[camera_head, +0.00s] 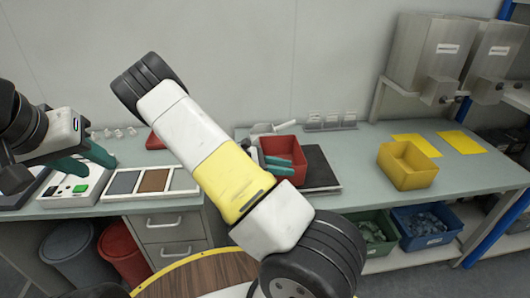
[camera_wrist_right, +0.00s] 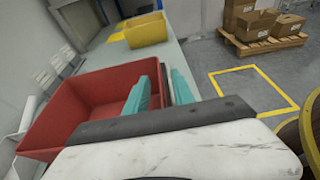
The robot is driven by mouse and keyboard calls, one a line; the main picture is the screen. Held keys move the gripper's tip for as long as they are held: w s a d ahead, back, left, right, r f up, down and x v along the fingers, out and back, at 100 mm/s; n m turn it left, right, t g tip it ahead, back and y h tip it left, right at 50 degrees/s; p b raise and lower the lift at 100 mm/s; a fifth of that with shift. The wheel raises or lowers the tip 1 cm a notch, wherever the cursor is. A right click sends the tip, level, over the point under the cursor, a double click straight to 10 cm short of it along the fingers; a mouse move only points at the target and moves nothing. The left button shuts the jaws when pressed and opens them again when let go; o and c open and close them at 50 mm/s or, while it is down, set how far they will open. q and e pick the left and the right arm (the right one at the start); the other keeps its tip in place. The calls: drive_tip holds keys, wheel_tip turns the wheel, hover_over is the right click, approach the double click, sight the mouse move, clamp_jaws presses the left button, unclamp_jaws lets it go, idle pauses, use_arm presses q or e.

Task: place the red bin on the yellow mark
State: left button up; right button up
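The red bin (camera_head: 291,148) stands on the worktable behind my right arm. It fills the left of the right wrist view (camera_wrist_right: 48,118). My right gripper (camera_head: 277,165) is at its near wall, with one teal finger inside the bin and one outside. The fingers (camera_wrist_right: 160,90) sit close together with the wall between them. Two flat yellow marks lie on the table at the right, a left one (camera_head: 416,146) and a right one (camera_head: 462,142). My left gripper (camera_head: 86,160) is open and empty above the left of the table. The bin's underside is hidden.
A yellow bin (camera_head: 408,168) stands in front of the left mark. A dark tray (camera_head: 320,170) lies right beside the red bin. Grey dispensers (camera_head: 440,50) hang above the table's back right. Green (camera_head: 372,232) and blue bins (camera_head: 428,225) sit on a shelf below.

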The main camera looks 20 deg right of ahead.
drive_tip(key=shift+d+f, duration=0.15)
drive_tip(key=shift+d, duration=0.15)
clamp_jaws()
idle(1.2)
